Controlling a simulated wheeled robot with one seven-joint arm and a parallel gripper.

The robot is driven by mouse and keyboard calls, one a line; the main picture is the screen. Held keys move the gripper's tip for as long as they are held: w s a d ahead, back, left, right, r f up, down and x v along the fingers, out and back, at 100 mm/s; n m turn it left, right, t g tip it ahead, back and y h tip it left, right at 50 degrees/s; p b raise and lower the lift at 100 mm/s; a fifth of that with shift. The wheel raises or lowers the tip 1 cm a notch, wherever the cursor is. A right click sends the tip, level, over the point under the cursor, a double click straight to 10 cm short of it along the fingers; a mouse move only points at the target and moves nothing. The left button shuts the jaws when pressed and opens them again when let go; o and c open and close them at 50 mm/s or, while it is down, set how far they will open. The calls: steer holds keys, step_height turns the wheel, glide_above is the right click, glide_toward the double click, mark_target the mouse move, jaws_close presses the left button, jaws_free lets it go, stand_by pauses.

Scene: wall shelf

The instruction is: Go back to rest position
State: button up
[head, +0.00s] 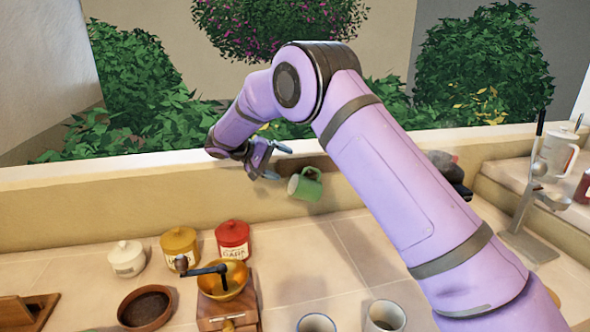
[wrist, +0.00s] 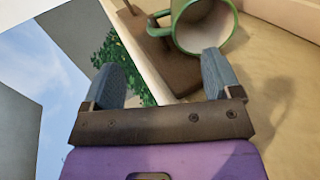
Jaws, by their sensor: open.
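My purple arm reaches over the counter, and my gripper (head: 275,161) is near the wall under the window ledge. Its two grey-blue fingers are apart with nothing between them, as the wrist view (wrist: 162,62) also shows. How the handle meets the board is hard to tell.
Below stand a white jar (head: 127,260), a yellow jar (head: 180,248), a red jar (head: 233,240), a coffee grinder (head: 226,305), a brown bowl (head: 145,308) and two cups. A metal stand (head: 530,195) is at right. Open air lies above the ledge (head: 100,172).

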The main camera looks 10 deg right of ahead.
steer(key=s+d+r+y, duration=0.4)
steer(key=s+d+r, duration=0.2)
steer(key=s+r, duration=0.35)
steer(key=s+d+r+y, duration=0.3)
steer(key=s+d+r, duration=0.3)
steer(key=s+r, duration=0.35)
steer(key=s+d+f+t+y, duration=0.1)
steer(key=s+d+t+y, duration=0.1)
steer(key=s, duration=1.2)
steer(key=s+d+f+t+y, duration=0.1)
steer(key=s+d+t+y, duration=0.1)
steer(key=s, duration=1.2)
steer(key=shift+s+f+t+y, duration=0.25)
steer(key=shift+t+y, duration=0.35)
steer(key=shift+y, duration=0.3)
